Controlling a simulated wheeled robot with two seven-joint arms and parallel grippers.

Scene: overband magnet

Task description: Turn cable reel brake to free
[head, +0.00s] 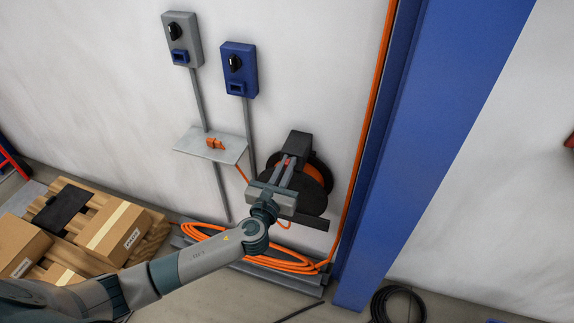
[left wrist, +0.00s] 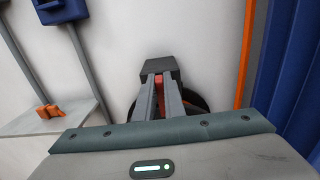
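The cable reel (head: 314,174) is a dark drum with orange cable, mounted low on the wall beside the blue column. A dark box-shaped housing (head: 298,145) sits at its top and also shows in the left wrist view (left wrist: 159,66). My left gripper (head: 287,163) is in front of the reel, its two grey fingers close together and pointing at the housing. A red brake handle (left wrist: 159,80) lies between the fingertips and fills the narrow gap; the fingers hide most of it. Its angle is hard to tell. My right gripper is not in view.
A grey switch box (head: 181,38) and a blue one (head: 238,69) hang on the wall. A shelf (head: 188,143) holds an orange piece (head: 215,143). Coiled orange cable (head: 200,232) lies below. Cartons (head: 115,228) on a pallet stand left; the blue column (head: 400,150) rises right.

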